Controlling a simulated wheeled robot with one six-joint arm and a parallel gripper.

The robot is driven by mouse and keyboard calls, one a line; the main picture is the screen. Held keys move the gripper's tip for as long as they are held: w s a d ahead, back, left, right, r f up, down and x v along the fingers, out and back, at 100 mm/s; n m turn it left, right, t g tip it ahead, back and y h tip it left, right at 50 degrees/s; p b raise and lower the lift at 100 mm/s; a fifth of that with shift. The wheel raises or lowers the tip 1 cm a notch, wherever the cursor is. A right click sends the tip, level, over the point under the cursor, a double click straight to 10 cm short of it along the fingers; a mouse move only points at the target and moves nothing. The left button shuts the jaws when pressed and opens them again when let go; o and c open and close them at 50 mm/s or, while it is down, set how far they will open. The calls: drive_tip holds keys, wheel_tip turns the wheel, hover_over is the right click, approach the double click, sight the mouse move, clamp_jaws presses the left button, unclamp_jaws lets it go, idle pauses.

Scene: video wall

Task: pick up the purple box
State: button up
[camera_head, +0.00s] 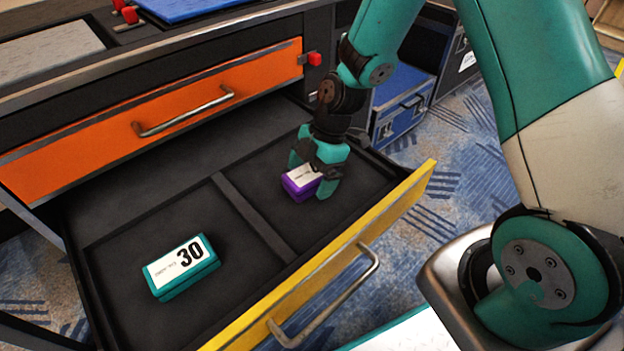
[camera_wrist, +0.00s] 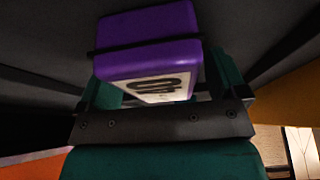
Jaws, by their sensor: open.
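The purple box (camera_head: 297,191) with a white label on top lies in the right compartment of the open yellow-fronted drawer (camera_head: 330,271). My gripper (camera_head: 312,182) is down in that compartment, with its teal fingers around the box, one on each side. The fingers are open. In the wrist view the purple box (camera_wrist: 148,55) sits between the fingers, close to the palm, its label partly hidden by my gripper. Whether the fingers touch the box cannot be told.
A shut orange drawer (camera_head: 160,105) with a metal handle is above. The yellow front edge stands close to the right of my gripper. A blue case (camera_head: 402,100) stands on the carpet behind.

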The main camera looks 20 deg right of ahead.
idle(0.4)
drive_tip(key=c, duration=1.1)
